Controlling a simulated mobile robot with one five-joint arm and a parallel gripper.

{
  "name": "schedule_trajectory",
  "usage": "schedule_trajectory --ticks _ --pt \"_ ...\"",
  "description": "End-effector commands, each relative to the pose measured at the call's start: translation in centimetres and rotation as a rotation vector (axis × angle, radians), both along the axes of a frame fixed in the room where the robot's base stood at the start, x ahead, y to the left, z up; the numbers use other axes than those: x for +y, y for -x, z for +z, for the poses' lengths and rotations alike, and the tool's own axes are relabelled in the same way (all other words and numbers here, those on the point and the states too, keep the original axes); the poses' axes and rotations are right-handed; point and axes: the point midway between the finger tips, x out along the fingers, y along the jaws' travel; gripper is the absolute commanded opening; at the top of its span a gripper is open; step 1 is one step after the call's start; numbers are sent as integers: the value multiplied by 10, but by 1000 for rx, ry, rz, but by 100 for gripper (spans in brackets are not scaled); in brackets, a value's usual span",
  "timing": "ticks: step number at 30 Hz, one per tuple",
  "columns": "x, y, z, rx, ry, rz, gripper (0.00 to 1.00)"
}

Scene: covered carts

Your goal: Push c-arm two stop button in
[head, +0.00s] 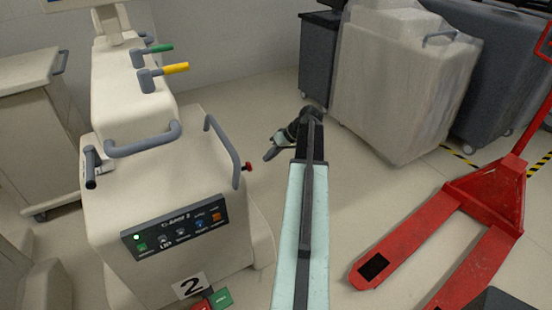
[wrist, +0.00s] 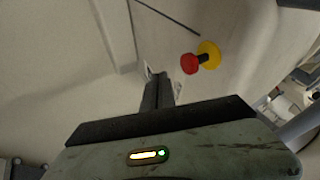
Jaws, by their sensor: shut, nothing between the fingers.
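The C-arm two cart (head: 160,180) is a cream unit with a "2" label and a dark control panel (head: 180,228) with a lit green light. Its red stop button (head: 248,167) sticks out from the right side, near the grey side handle. In the wrist view the stop button (wrist: 189,63) has a red cap on a dark stem with a yellow base (wrist: 209,54), and the cap stands out from the base. My gripper (head: 268,156) is shut and empty, right of the button in the head view. In the wrist view my fingertips (wrist: 158,82) appear below and left of the cap, apart from it.
Grey handles (head: 145,140) and yellow and green levers (head: 175,68) rise from the cart. A red pallet jack (head: 450,230) stands at the right. A plastic-covered cart (head: 400,80) stands at the back. Open floor lies between it and the C-arm cart.

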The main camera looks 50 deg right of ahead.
Motion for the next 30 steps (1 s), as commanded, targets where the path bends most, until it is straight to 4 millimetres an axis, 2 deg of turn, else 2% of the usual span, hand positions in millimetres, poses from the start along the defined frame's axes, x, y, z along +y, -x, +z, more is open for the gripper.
schedule_trajectory --ticks 1,2,6,9,23,30 --pt "4 -6 -18 0 0 2 0" --pt "5 -9 -23 0 0 2 0" --pt "28 -17 -14 -1 0 2 0" --pt "37 -21 -14 0 -1 0 0" --pt "44 -25 -14 0 0 0 0" --pt "63 -32 -14 0 -1 0 0"
